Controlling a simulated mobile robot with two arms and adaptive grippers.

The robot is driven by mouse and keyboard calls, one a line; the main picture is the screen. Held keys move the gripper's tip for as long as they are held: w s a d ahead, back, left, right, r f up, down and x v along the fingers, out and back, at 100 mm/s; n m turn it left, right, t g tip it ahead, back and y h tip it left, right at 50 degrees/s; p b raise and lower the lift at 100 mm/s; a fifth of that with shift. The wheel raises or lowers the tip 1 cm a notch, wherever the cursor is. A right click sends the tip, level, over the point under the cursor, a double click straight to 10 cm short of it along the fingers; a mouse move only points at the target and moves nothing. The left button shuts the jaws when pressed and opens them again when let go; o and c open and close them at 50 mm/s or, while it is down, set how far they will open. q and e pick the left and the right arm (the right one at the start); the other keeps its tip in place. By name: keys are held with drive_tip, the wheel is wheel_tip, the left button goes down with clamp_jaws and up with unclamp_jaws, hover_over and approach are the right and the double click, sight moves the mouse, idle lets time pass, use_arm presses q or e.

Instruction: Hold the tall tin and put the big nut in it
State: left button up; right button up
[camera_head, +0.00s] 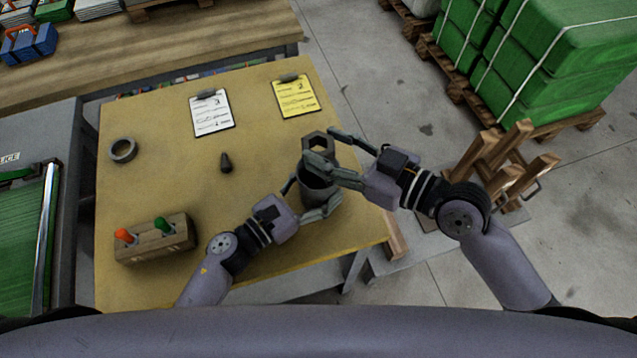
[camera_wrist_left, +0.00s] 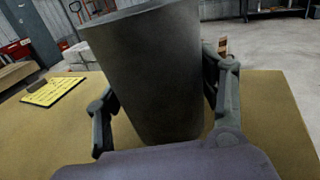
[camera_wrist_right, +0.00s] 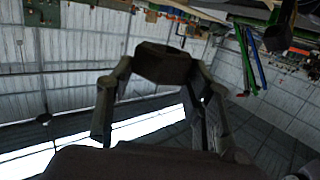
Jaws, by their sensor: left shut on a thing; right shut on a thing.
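The tall tin (camera_head: 316,197) is a dark grey, open-topped can near the table's right front edge. My left gripper (camera_head: 311,192) is shut around its sides; the tin fills the left wrist view (camera_wrist_left: 150,75) and looks roughly upright. The big nut (camera_head: 318,143) is a dark hexagonal ring. My right gripper (camera_head: 322,146) is shut on it, with a finger on either side, as the right wrist view shows the nut (camera_wrist_right: 165,63) too. In the head view the nut appears just beyond the tin's mouth, partly behind a right finger. Its height over the tin is unclear.
The yellow table (camera_head: 180,120) holds a tape roll (camera_head: 123,150), a small dark pointed object (camera_head: 226,163), a wooden box with orange and green handles (camera_head: 155,240), a white clipboard (camera_head: 211,113) and a yellow clipboard (camera_head: 296,96).

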drive_tip(key=shift+f, duration=2.8)
drive_tip(key=o, duration=1.2)
drive_tip(key=shift+o, duration=0.6)
drive_tip(key=o, duration=0.4)
drive_tip(key=shift+o, duration=0.2)
drive_tip(key=shift+s+f, duration=0.1)
drive_tip(key=shift+d, duration=0.1)
drive_tip(key=v, duration=1.2)
